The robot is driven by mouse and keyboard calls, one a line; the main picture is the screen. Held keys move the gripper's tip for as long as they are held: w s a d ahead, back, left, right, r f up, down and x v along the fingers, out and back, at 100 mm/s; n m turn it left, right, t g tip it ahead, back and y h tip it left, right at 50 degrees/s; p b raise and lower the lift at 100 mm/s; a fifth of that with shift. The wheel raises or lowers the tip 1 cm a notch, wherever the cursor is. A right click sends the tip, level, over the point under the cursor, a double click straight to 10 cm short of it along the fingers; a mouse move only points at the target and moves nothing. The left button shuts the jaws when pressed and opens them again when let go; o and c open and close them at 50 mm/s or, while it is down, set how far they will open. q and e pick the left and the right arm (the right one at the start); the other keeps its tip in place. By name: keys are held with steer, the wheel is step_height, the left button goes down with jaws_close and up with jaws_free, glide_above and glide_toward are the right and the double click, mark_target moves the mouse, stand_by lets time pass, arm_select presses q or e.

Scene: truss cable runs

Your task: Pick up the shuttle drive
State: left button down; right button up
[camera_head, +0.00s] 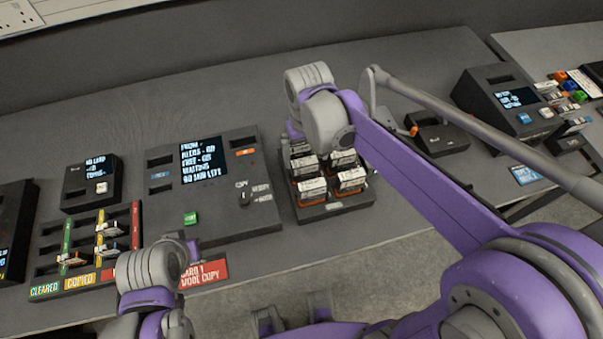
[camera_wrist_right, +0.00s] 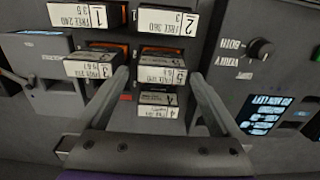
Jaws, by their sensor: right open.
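Several drives with white labels and dark bodies stand in a dark rack (camera_head: 335,208) in the middle of the head view; which is the shuttle drive I cannot tell. In the wrist view the labels are upside down: drive 1 (camera_wrist_right: 85,17), drive 2 (camera_wrist_right: 167,22), a drive at left (camera_wrist_right: 90,67), drive 5 (camera_wrist_right: 160,76) and drive 4 (camera_wrist_right: 158,104). My right gripper (camera_wrist_right: 158,76) is open above the rack, its fingers spread on either side of drives 4 and 5. Whether it touches them is unclear. My left wrist shows at lower left; its fingers are not clear.
A console with a lit screen (camera_head: 203,160) and a knob stands left of the rack. A sorting tray (camera_head: 85,240) with coloured strips and several small items lies farther left. A dark device (camera_head: 440,138) stands to the right. The desk behind is clear.

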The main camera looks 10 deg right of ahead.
mark_target(305, 171)
step_height(305, 171, down, 2)
steer(key=shift+f, duration=0.15)
steer(key=shift+w+a+f, duration=0.1)
steer(key=shift+f, duration=1.3)
steer(key=shift+w+a+f, duration=0.1)
steer(key=shift+f, duration=1.25)
steer(key=shift+c, duration=0.2)
steer(key=c, duration=1.4)
